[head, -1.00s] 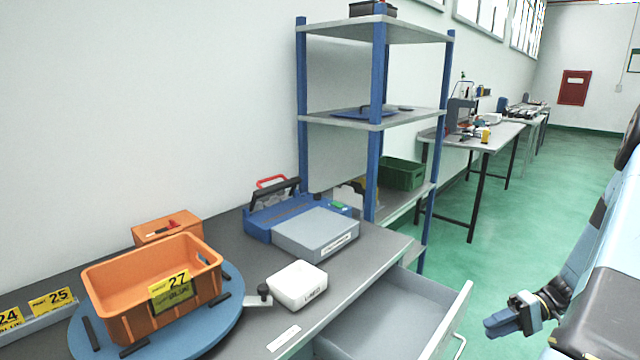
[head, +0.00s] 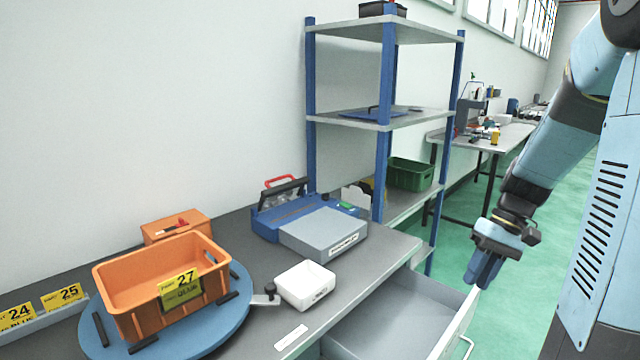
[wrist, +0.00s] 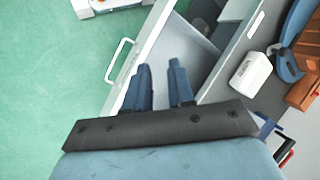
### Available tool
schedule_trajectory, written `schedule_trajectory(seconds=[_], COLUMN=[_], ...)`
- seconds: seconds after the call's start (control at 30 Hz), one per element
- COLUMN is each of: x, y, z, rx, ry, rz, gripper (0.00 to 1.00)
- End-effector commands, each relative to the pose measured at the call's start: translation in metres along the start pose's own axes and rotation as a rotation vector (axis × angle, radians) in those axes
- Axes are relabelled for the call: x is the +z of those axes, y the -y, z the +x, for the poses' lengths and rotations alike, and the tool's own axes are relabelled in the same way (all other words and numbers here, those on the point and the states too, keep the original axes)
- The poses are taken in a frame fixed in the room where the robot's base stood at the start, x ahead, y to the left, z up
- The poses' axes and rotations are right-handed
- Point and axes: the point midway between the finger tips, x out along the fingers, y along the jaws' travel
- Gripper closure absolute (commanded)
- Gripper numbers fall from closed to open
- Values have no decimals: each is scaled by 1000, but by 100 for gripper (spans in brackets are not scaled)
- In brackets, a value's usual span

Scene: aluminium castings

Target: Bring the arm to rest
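My gripper (head: 484,268) hangs at the right in the head view, to the right of the open drawer (head: 400,318) and near its front edge. In the wrist view my gripper (wrist: 161,72) shows two blue fingers with a gap between them and nothing held. The fingers appear over the front of the drawer (wrist: 184,52), with its handle (wrist: 117,60) to their left. My arm is bent, coming down from the upper right.
The workbench (head: 350,281) carries an orange bin (head: 150,275) on a blue turntable (head: 237,318), a white box (head: 305,285) and a grey case (head: 323,233). A shelf rack (head: 384,150) stands behind. Green floor (head: 440,285) lies at the right.

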Motion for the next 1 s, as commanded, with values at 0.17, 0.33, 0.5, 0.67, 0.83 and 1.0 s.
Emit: schedule_trajectory(seconds=[0.17, 0.33, 0.5, 0.67, 0.83, 1.0], x=[17, 34, 53, 73, 94, 114], y=[31, 56, 79, 98, 115, 128], z=[-16, -28, -40, -49, -58, -65], rx=[119, 214, 291, 348, 387, 405], ry=[-70, -151, -246, -347, -465, -575], rz=[-11, -19, -28, -40, -53, -66], gripper=[77, 77, 77, 77, 77, 77])
